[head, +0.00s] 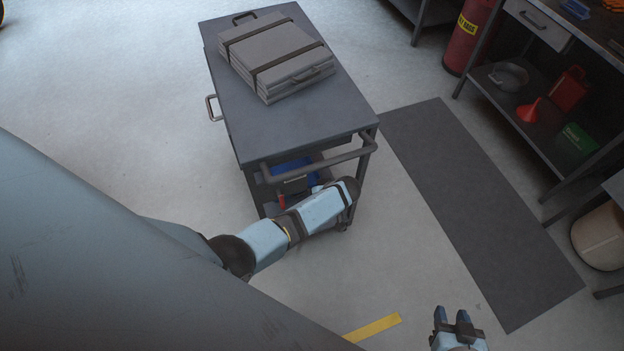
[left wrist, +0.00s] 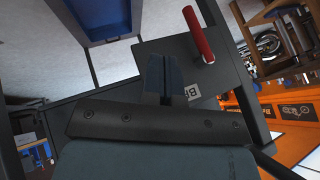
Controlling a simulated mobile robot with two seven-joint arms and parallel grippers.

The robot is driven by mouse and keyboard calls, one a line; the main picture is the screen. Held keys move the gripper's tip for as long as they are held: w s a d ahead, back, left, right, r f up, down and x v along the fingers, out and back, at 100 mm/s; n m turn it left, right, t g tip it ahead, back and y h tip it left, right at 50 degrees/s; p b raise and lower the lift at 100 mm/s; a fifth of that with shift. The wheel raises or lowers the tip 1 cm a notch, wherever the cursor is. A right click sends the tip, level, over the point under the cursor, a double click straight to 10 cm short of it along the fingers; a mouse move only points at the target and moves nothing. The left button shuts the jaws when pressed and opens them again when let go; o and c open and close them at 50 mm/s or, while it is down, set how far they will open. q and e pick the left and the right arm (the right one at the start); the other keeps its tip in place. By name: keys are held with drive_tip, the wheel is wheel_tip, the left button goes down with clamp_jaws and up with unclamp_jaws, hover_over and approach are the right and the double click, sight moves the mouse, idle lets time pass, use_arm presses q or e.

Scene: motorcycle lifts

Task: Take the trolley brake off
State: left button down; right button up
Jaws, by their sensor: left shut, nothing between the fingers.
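The grey trolley (head: 300,115) stands in the upper middle of the head view, with a push handle (head: 320,160) at its near end. My left arm reaches in below that handle, and its gripper is hidden there. In the left wrist view my left gripper (left wrist: 166,75) is shut and empty. A red lever grip (left wrist: 197,35) stands up and to the right of the fingertips, apart from them in the picture. Beside the fingers is a partly hidden label starting "BR" (left wrist: 191,92) on a dark plate. A small red part (head: 281,201) shows under the trolley handle. My right gripper (head: 453,318) is open and empty.
Strapped grey panels (head: 275,55) lie on the trolley top. A blue bin (left wrist: 98,22) is close by in the wrist view. A dark mat (head: 480,210) lies right of the trolley, before a workbench (head: 535,115) and a red cylinder (head: 468,40). Floor left of the trolley is clear.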

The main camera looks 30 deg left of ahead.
sight(282, 201)
use_arm(q)
drive_tip(key=s+a+f+b, duration=0.1)
drive_tip(key=s+a+f, duration=0.1)
drive_tip(key=a+f, duration=0.3)
drive_tip(key=shift+s+a+f, duration=0.2)
drive_tip(key=shift+a+f, duration=0.1)
drive_tip(key=shift+a, duration=0.85)
use_arm(e)
drive_tip(key=shift+w+d+f, duration=0.1)
drive_tip(key=shift+f, duration=0.85)
drive_tip(key=shift+f, duration=0.2)
use_arm(q)
drive_tip(key=shift+a, duration=0.1)
use_arm(e)
drive_tip(key=shift+d+f, duration=0.1)
drive_tip(key=shift+f, duration=0.05)
